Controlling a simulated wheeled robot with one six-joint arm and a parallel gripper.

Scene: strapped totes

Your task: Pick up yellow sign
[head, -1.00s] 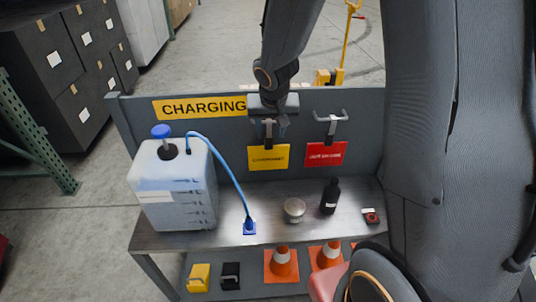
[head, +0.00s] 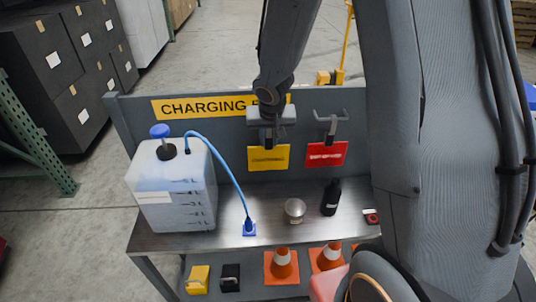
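The yellow sign (head: 268,158) hangs by a dark hook or strap on the grey back panel of the bench, left of a red sign (head: 326,155). My gripper (head: 270,132) is directly above the yellow sign, at its hanger, in front of the panel. The fingers are small and dark against the panel. I cannot tell whether they are open or shut, or whether they touch the hanger.
The bench (head: 285,225) holds a white jug (head: 175,190) with a blue hose, a small round container (head: 295,209), a black bottle (head: 331,197) and a small red-and-black item (head: 371,217). Orange cones (head: 281,266) and padlock-like items (head: 198,280) are on the lower shelf.

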